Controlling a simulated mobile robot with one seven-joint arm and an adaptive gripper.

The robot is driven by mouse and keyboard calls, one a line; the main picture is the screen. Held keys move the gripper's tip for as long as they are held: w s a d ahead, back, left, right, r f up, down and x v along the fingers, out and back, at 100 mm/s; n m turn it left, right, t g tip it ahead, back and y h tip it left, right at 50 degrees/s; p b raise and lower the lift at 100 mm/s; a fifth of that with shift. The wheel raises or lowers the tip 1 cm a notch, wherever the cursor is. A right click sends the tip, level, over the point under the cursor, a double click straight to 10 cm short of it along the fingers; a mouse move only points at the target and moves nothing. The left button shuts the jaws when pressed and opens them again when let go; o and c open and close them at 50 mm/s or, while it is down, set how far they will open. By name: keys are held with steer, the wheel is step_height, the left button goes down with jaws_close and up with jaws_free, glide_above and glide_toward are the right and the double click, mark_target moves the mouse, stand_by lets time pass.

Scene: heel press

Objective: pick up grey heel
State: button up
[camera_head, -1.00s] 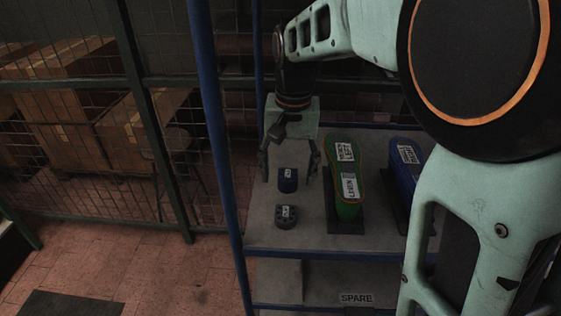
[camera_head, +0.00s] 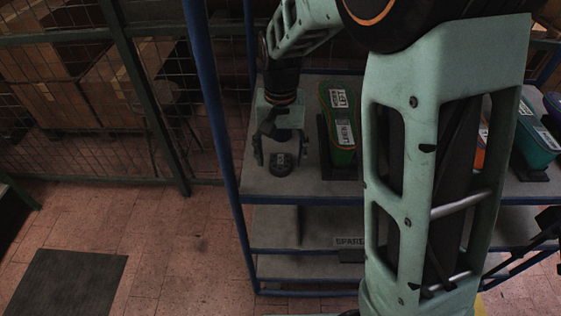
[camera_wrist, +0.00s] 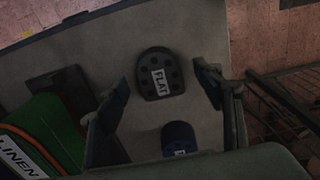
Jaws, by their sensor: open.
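The grey heel (camera_head: 282,164) is a flat, dark grey piece with small round holes and a white label. It lies on the shelf near its front edge. In the wrist view the grey heel (camera_wrist: 160,75) shows its label "FLAT" and lies just beyond the fingertips. My gripper (camera_head: 279,160) is open above the shelf, with one finger on each side of the heel in the head view. In the wrist view my gripper (camera_wrist: 165,82) has spread fingers with nothing between them touching the heel.
A blue heel (camera_wrist: 178,138) stands closer to my gripper's palm in the wrist view. A green shoe form (camera_head: 342,150) stands right of the gripper on the same shelf (camera_head: 262,186). A blue post (camera_head: 214,110) rises at the left. A teal form (camera_head: 535,140) stands farther right.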

steer(key=shift+f, duration=0.25)
steer(key=c, duration=1.3)
steer(key=shift+o, duration=0.2)
steer(key=shift+r, duration=0.15)
